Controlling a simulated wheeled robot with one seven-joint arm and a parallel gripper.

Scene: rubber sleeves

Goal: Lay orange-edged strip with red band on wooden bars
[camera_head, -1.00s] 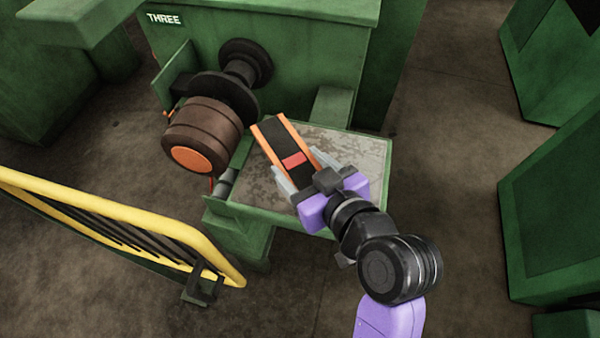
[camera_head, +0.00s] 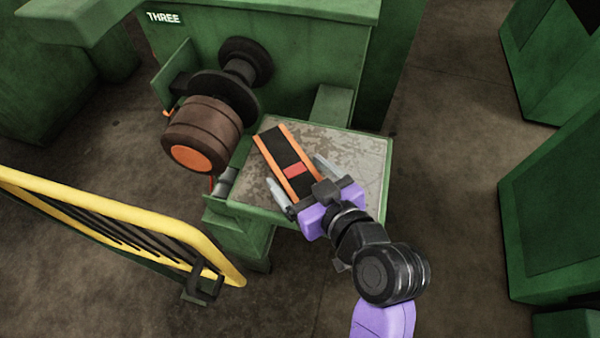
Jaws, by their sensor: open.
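The orange-edged strip (camera_head: 280,150) is black along its middle, with a red band (camera_head: 297,170) across its near half. It lies slanted over the worn grey top of a green-rimmed table (camera_head: 358,160). It seems to rest on that top. My gripper (camera_head: 294,171) is open at the near end of the strip, one finger on each side, with a visible gap to the strip's edges. The near end is partly hidden by the gripper body. I see no wooden bars in this view.
A green machine marked THREE (camera_head: 290,65) stands behind the table, with a brown drum (camera_head: 203,130) with an orange end at the table's left. A yellow-railed rack (camera_head: 110,220) is at lower left. Green cabinets (camera_head: 560,200) stand right. The table's right part is bare.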

